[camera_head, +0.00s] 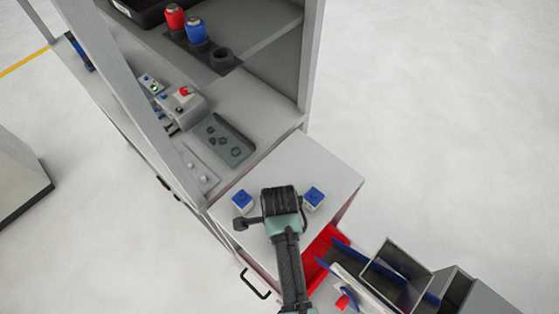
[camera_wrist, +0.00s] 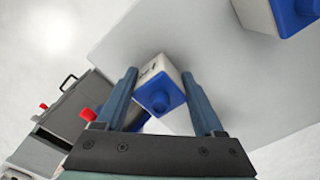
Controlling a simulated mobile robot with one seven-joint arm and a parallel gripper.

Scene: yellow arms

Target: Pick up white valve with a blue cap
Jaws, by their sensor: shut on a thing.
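A white valve with a blue cap (camera_wrist: 161,96) is between the two fingers of my gripper (camera_wrist: 160,76) in the wrist view, and the gripper is shut on it. A second white valve with a blue cap (camera_wrist: 292,12) shows at the top right of that view, apart from the fingers. In the head view one valve (camera_head: 243,201) is left of my wrist and one (camera_head: 314,197) is right of it, over the light cabinet top (camera_head: 288,158). My wrist hides the fingertips there. I cannot tell whether the held valve is clear of the surface.
A red bin (camera_head: 322,246) and grey boxes (camera_head: 398,272) stand beside the cabinet at the lower right. A grey tray (camera_head: 225,140), a control box (camera_head: 181,103) and red (camera_head: 174,17) and blue (camera_head: 196,31) canisters are farther back. A shelf post (camera_head: 312,55) rises behind.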

